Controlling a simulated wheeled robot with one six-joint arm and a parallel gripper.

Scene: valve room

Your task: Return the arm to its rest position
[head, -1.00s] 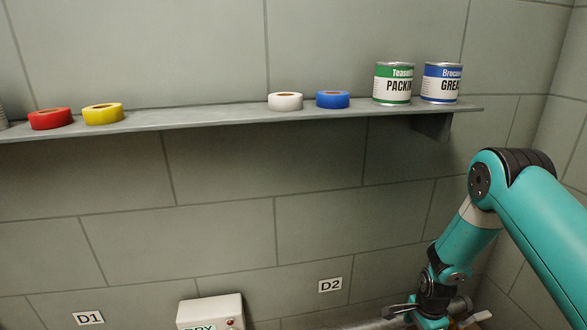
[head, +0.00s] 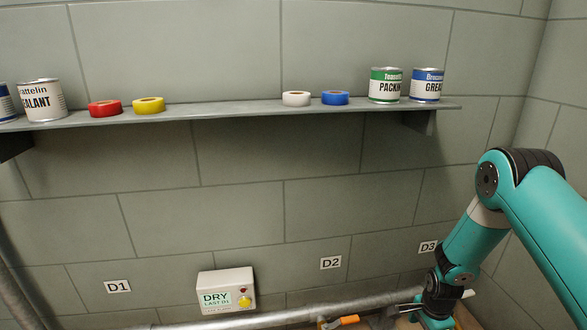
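My teal arm comes in from the right side of the head view and bends down toward the bottom edge. My gripper (head: 408,308) is at the lower right, low in front of the wall and close to a grey pipe. It is small, dark and partly cut off by the bottom edge. I cannot tell whether its fingers are open or shut, or whether anything is between them.
A shelf (head: 240,112) holds cans and tape rolls, including a sealant can (head: 42,100) and a grease can (head: 427,85). Below are a DRY box (head: 227,291), a grey pipe (head: 290,315) and an orange handle (head: 345,321).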

